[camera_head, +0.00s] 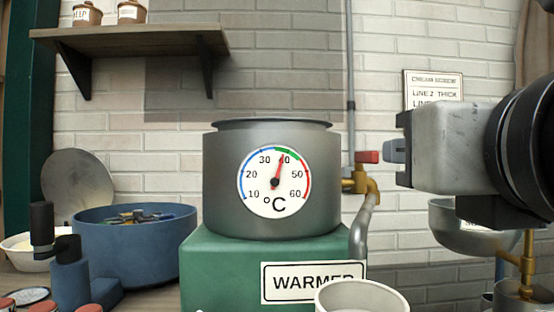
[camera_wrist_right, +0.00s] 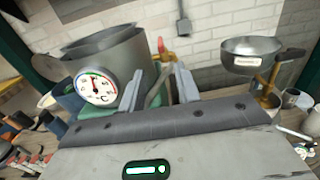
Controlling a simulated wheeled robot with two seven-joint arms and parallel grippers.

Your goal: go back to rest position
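My right gripper (camera_head: 396,150) comes in from the right in the head view, raised at the height of the pot's dial and right of the red-handled brass tap (camera_head: 362,178). In the right wrist view the fingers of this gripper (camera_wrist_right: 160,86) stand apart with nothing held between them; the tap and its pipe show behind the gap. My left gripper is in neither view. The grey pot (camera_head: 225,190) with a °C dial (camera_head: 274,181) stands on the green warmer (camera_head: 225,265). The dial's red needle points near 40, at the green band.
A blue tub (camera_head: 135,250) and a blue hand-cranked device (camera_head: 75,275) stand at the left. A white cup (camera_head: 362,296) stands in front of the warmer. A metal bowl on a brass stand (camera_head: 470,240) is below my right arm. A wooden shelf (camera_head: 130,40) hangs on the wall.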

